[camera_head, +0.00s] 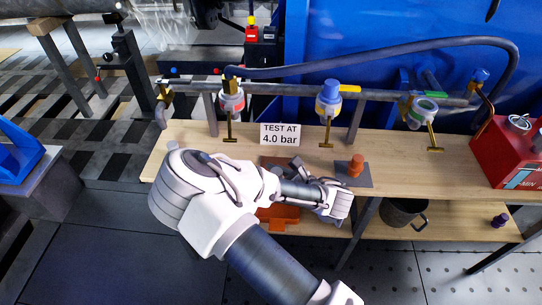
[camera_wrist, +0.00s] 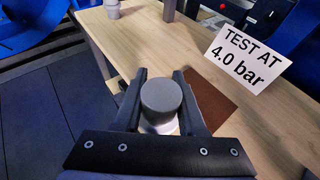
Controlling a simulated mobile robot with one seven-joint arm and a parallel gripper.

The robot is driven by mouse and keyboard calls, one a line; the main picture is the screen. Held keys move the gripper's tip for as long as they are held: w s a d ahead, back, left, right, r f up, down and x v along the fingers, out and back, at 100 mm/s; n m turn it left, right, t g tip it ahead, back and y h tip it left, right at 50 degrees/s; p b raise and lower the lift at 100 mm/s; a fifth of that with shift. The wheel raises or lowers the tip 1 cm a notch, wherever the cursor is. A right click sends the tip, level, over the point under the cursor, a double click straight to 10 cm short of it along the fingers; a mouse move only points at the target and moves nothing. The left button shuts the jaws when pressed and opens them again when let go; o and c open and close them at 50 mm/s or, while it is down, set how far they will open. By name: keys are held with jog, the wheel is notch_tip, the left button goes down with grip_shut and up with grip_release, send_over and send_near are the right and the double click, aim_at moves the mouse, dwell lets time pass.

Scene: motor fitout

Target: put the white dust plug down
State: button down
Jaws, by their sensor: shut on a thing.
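My gripper (camera_wrist: 160,82) shows in the wrist view with its two dark fingers on either side of the white dust plug (camera_wrist: 161,98). It is shut on the plug, a short cylinder with a grey-looking top and a paler lower part. The bench top (camera_wrist: 155,45) and a brown mat (camera_wrist: 212,103) lie beyond the fingers. I cannot tell the gap beneath the plug. In the head view, my wrist is over the front of the wooden bench (camera_head: 405,165); the plug cannot be made out there.
An orange plug (camera_head: 356,166) stands on a grey mat right of my wrist. A "TEST AT 4.0 bar" sign (camera_head: 280,134) stands behind. A pipe with valves (camera_head: 385,95) runs along the back. A red box (camera_head: 505,155) is at the right end. A small pale fitting (camera_wrist: 112,8) stands at the left end.

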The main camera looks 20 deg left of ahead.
jog(key=w, duration=0.2)
jog(key=w+a, duration=0.1)
jog(key=w, duration=0.1)
jog(key=shift+w, duration=0.2)
jog(key=w, duration=0.1)
jog(key=w+a+b, duration=0.1)
jog(key=w, duration=0.1)
jog(key=shift+w, duration=0.3)
jog(key=shift+f, duration=0.75)
jog(key=shift+f, duration=0.15)
jog(key=shift+c, duration=2.4)
grip_release()
jog(key=shift+s, duration=0.1)
